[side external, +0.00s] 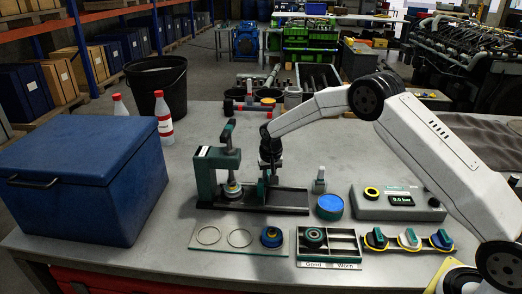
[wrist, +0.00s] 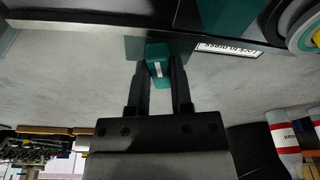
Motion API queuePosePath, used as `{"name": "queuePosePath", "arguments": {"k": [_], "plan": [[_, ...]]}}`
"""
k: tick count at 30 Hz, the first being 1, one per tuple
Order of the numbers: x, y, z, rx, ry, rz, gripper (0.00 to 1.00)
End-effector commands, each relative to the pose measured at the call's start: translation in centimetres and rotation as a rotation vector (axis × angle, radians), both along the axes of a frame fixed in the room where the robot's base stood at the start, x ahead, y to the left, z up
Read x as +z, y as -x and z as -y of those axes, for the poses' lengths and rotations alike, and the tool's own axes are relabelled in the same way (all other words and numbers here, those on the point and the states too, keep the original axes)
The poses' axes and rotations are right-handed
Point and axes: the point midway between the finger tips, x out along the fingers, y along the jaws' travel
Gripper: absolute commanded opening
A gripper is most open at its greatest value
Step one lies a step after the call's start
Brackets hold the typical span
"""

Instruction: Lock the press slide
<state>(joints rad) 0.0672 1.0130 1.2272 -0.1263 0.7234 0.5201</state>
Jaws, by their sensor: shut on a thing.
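The press (side external: 207,178) has a green frame and stands on a dark base with a long rail (side external: 285,200) on the bench. A round stacked part (side external: 232,190) sits under its ram; its edge also shows at the upper right of the wrist view (wrist: 306,32). My gripper (side external: 266,178) points down over the rail, just right of the press. In the wrist view my gripper (wrist: 160,75) is shut on a small green lock handle (wrist: 157,54) with a white mark, one finger on each side. The side view hides most of this handle behind my gripper.
A blue box (side external: 85,180) fills the bench's left. In front lie a ring plate (side external: 212,247), a sorting tray (side external: 328,262) and several coloured knobs (side external: 409,239). A blue-topped round container (side external: 330,206) and a gauge box (side external: 385,208) stand to the right. Red-labelled bottles (side external: 163,120) stand behind.

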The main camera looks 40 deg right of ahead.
Motion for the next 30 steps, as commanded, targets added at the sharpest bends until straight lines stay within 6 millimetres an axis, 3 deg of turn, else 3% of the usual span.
{"name": "queuePosePath", "arguments": {"k": [8,18,30], "plan": [[0.00,0.01,-0.05,-0.050,-0.001,-0.002,0.00],[-0.01,-0.09,-0.17,-0.260,0.001,-0.001,0.00],[0.01,-0.07,-0.14,-0.229,-0.001,-0.001,0.00]]}}
